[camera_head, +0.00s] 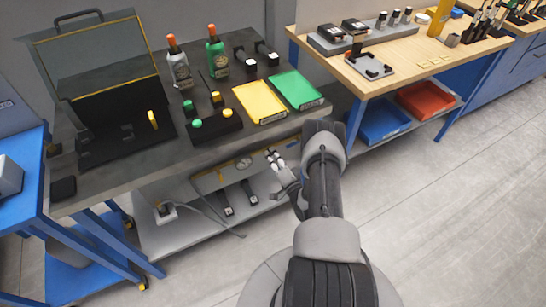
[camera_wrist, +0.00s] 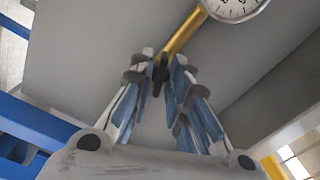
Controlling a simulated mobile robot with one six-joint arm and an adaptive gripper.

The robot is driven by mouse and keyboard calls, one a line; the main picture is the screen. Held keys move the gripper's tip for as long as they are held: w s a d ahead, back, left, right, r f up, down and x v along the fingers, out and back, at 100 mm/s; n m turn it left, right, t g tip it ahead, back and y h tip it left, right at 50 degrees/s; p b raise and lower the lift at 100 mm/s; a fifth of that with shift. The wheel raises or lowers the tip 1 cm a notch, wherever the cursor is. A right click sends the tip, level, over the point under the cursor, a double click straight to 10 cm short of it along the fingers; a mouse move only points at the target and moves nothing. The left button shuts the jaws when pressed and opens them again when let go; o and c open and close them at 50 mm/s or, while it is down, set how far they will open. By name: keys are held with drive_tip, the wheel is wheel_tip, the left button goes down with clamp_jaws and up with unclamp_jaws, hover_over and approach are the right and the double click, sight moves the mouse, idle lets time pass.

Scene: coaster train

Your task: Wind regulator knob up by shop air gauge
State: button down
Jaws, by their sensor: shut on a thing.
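The shop air gauge (camera_wrist: 232,6) is a round white dial at the top of the wrist view, partly cut off. It also shows in the head view (camera_head: 243,163) on a grey panel below the bench top. A gold pipe (camera_wrist: 183,34) slopes down from the gauge toward my fingertips. My gripper (camera_wrist: 161,70) is shut around a small dark piece, the regulator knob (camera_wrist: 159,78), at the lower end of the pipe. The fingers cover most of the knob. In the head view my gripper (camera_head: 274,158) is at the bench front, right of the gauge; the knob cannot be made out there.
The dark bench (camera_head: 150,165) above holds an open black case, bottles, a button box and yellow and green trays (camera_head: 296,90). A lower shelf (camera_head: 190,228) carries a cable and dark-handled items. A blue cart (camera_head: 22,190) stands left; grey floor is clear at right.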

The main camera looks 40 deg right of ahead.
drive_tip(key=c, duration=1.5)
unclamp_jaws()
drive_tip(key=shift+s, duration=0.1)
drive_tip(key=v, duration=1.2)
